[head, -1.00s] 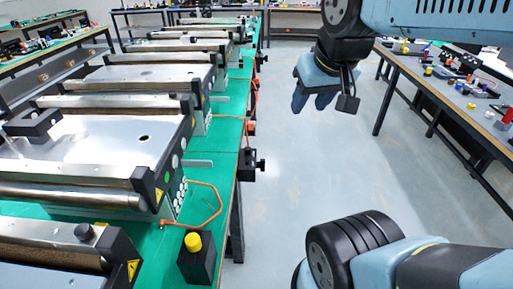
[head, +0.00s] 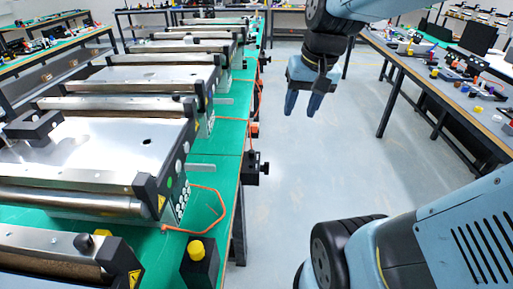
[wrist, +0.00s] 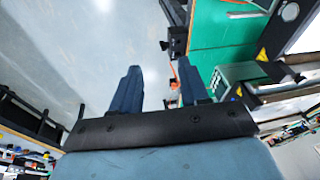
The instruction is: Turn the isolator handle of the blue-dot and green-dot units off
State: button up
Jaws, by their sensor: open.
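My gripper (head: 301,111) is open and empty, over the aisle floor right of the conveyor bench. Its two blue fingers show apart in the wrist view (wrist: 160,72). A black isolator box (head: 252,167) with a handle sticking out to the right is mounted on the bench edge, below and left of my gripper. A similar black device (wrist: 176,42) on the bench edge shows beyond the fingers in the wrist view. A green dot (head: 169,182) marks the side panel of a near conveyor (head: 95,150). I cannot make out a blue dot. Handle positions are too small to tell.
Several conveyors stand in a row on the green bench top (head: 222,150). An orange cable (head: 218,205) lies on it near a black box with a yellow button (head: 198,250). A side table (head: 450,90) with loose items stands at right. The aisle floor (head: 290,180) is clear.

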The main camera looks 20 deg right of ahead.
jog(key=w+d+f+m+g+y, duration=0.3)
jog(key=w+f+m+y, duration=0.1)
jog(key=w+f, duration=0.4)
jog(key=w+d+f+m+g+y, duration=0.25)
jog(key=w+f+m+y, duration=0.2)
jog(key=f, duration=0.45)
jog(key=w+d+f+m+t+y, duration=0.2)
jog(key=d+f+m+t+y, duration=0.15)
jog(key=f, duration=0.45)
jog(key=w+d+f+m+t+y, duration=0.2)
jog(key=f+m, duration=0.2)
jog(key=f, duration=0.3)
jog(key=w+d+f+m+t+y, duration=0.2)
jog(key=d+f+m+t, duration=0.15)
jog(key=f, duration=0.45)
jog(key=x, duration=1.3)
jog(key=shift+s+a+g, duration=0.15)
jog(key=shift+a+g, duration=0.2)
jog(key=shift+r, duration=0.1)
